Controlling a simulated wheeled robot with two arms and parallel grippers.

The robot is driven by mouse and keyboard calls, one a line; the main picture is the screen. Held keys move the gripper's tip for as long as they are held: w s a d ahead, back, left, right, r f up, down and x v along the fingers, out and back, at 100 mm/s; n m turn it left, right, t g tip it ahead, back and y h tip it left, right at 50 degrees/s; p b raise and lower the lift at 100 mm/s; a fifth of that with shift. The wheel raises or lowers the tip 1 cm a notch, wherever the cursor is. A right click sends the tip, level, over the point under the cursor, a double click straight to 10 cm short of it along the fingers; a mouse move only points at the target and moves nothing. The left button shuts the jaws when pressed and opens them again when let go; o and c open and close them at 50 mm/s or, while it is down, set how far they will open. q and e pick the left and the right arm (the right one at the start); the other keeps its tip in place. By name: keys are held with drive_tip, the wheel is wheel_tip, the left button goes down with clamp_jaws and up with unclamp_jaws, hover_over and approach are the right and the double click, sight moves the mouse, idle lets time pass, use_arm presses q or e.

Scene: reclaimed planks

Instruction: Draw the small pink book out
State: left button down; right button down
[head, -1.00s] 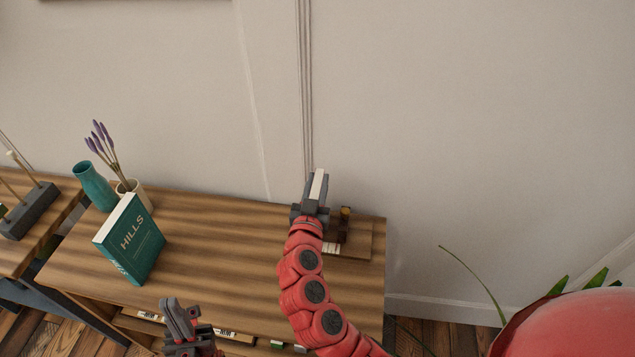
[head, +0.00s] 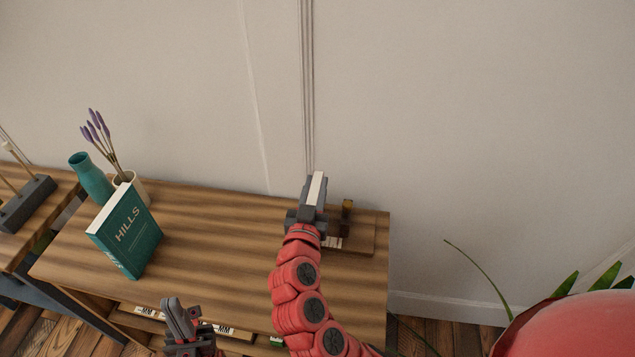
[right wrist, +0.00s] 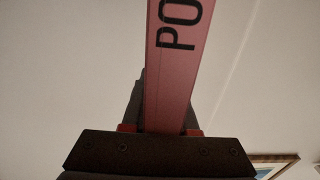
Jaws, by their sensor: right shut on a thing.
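The small pink book shows in the right wrist view (right wrist: 178,65) as a pink spine with large dark letters, "PO" readable. In the head view only its pale page edge (head: 316,187) shows between the fingers. My right gripper (head: 313,194) is shut on the book and holds it upright above the back right of the wooden shelf unit (head: 220,235), in front of the wall. My left gripper (head: 180,318) is low at the front edge of the unit, with no object visible in it; its finger gap is unclear.
A green book titled HILLS (head: 128,240) stands on the left of the top, near a teal vase (head: 91,178) and a pale pot with purple flowers (head: 137,187). A wooden stand (head: 358,236) is beside the right gripper. The middle of the top is clear.

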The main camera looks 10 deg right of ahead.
drive_tip(key=b+v, duration=0.2)
drive_tip(key=v, duration=0.8)
drive_tip(key=shift+s, duration=0.3)
